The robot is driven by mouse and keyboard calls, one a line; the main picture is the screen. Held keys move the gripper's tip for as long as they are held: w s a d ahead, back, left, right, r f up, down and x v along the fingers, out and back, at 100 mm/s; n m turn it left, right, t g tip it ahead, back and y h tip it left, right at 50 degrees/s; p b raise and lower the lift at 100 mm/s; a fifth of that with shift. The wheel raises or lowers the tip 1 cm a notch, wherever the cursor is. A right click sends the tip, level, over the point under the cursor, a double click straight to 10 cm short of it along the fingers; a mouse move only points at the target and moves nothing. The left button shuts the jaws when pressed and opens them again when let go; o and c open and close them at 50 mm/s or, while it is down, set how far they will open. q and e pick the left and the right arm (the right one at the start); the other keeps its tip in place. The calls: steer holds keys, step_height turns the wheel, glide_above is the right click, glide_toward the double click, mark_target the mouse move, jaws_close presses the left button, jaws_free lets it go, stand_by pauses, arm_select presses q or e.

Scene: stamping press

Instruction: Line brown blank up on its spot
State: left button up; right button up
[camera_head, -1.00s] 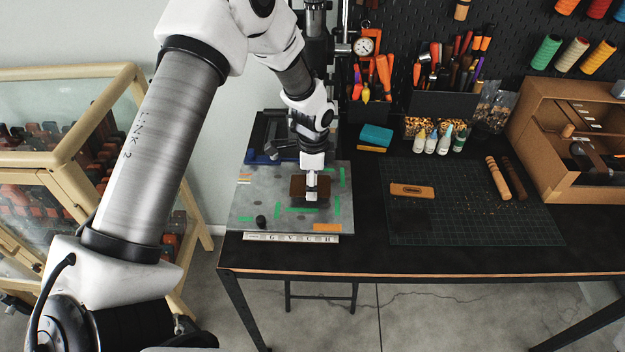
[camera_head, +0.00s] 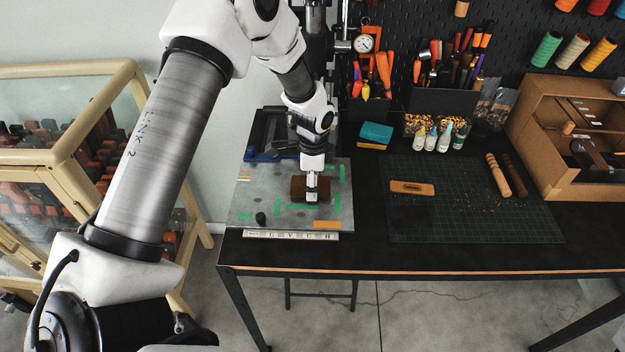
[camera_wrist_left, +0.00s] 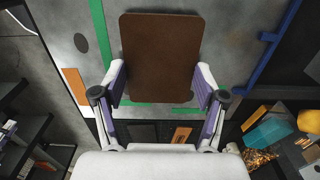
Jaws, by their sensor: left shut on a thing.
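The brown blank (camera_head: 298,187) is a flat dark brown rectangle with rounded corners over the grey plate (camera_head: 262,185) of the press. My left gripper (camera_head: 311,198) comes down on it from above. In the left wrist view the brown blank (camera_wrist_left: 162,55) lies between the two fingers of my left gripper (camera_wrist_left: 162,88), which are shut on its sides. Green marks (camera_head: 337,207) lie around the blank on the plate, and the wrist view shows a green strip (camera_wrist_left: 98,30) on its left. I cannot tell whether the blank touches the plate. My right gripper is not in view.
A blue bar (camera_head: 262,157) lies at the back. A green cutting mat (camera_head: 470,215) is to the right.

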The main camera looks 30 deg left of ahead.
arm_select(q)
steer(key=shift+f, duration=0.5)
steer(key=o, duration=1)
steer(key=shift+c, duration=0.6)
steer(key=shift+r, duration=0.1)
step_height(320, 180, up, 7)
steer(key=p, duration=0.5)
steer(key=shift+p, duration=0.35)
